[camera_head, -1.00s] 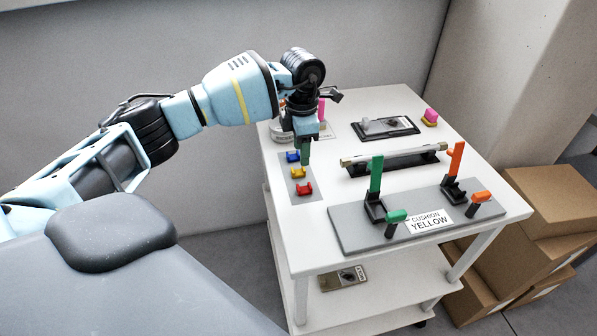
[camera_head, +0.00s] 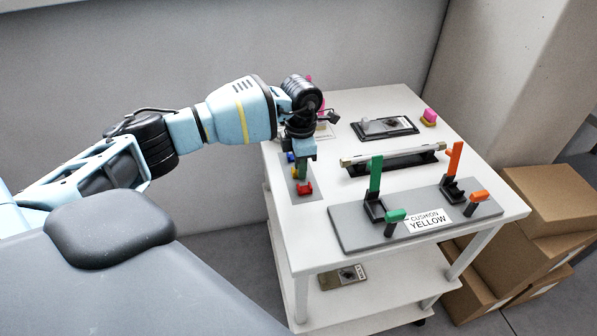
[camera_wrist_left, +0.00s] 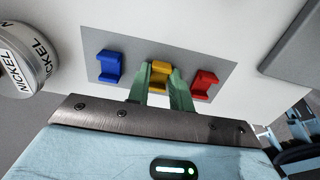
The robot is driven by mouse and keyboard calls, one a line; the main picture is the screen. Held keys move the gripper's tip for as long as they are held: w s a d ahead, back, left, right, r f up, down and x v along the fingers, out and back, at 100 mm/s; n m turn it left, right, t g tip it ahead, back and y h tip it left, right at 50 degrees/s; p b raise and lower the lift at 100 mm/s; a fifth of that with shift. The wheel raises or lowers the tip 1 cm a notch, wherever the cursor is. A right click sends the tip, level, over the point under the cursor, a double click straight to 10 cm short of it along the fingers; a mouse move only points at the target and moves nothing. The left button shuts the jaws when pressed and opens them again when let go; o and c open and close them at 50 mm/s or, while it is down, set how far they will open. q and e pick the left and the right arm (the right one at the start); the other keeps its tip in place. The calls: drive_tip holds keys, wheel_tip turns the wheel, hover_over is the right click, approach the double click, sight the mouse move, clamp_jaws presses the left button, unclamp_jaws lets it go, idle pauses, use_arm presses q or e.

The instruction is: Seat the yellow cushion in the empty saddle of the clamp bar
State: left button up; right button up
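The yellow cushion (camera_wrist_left: 160,72) sits between a blue cushion (camera_wrist_left: 110,67) and a red cushion (camera_wrist_left: 204,84) on a grey mat (camera_wrist_left: 229,68). My left gripper (camera_wrist_left: 161,78) points down at it, its green fingers apart on either side of the yellow cushion; contact is unclear. In the head view the left gripper (camera_head: 302,178) hides most of the yellow cushion. The clamp bar (camera_head: 350,232) is a grey plate with two dark saddles, one by an upright green lever (camera_head: 376,174), one by an upright orange lever (camera_head: 455,160). I see no coloured cushion in either saddle. My right gripper is out of view.
A label (camera_head: 428,221) on the plate reads "CUSHION YELLOW". A metal shaft on a dark stand (camera_head: 392,160) lies behind it. A nickel tin (camera_wrist_left: 27,57) stands beside the mat. Cardboard boxes (camera_head: 545,215) flank the cart.

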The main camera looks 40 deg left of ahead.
use_arm(q)
clamp_jaws()
drive_tip(key=shift+r, duration=0.15)
drive_tip(key=shift+r, duration=0.65)
drive_tip(key=shift+s+d+r, duration=0.1)
drive_tip(key=shift+s+r, duration=0.1)
drive_tip(key=shift+r, duration=0.8)
drive_tip(key=s+d, duration=0.2)
drive_tip(key=s, duration=0.2)
drive_tip(key=s+d, duration=0.2)
drive_tip(key=s, duration=0.2)
drive_tip(key=s+d+r, duration=0.1)
drive_tip(key=s+d, duration=0.1)
drive_tip(key=s, duration=0.2)
drive_tip(key=shift+s+d+r, duration=0.1)
drive_tip(key=shift+s+d, duration=0.05)
drive_tip(key=shift+d, duration=0.05)
drive_tip(key=shift+s+d+r, duration=0.1)
drive_tip(key=shift+s+d, duration=0.25)
drive_tip(key=shift+s, duration=0.4)
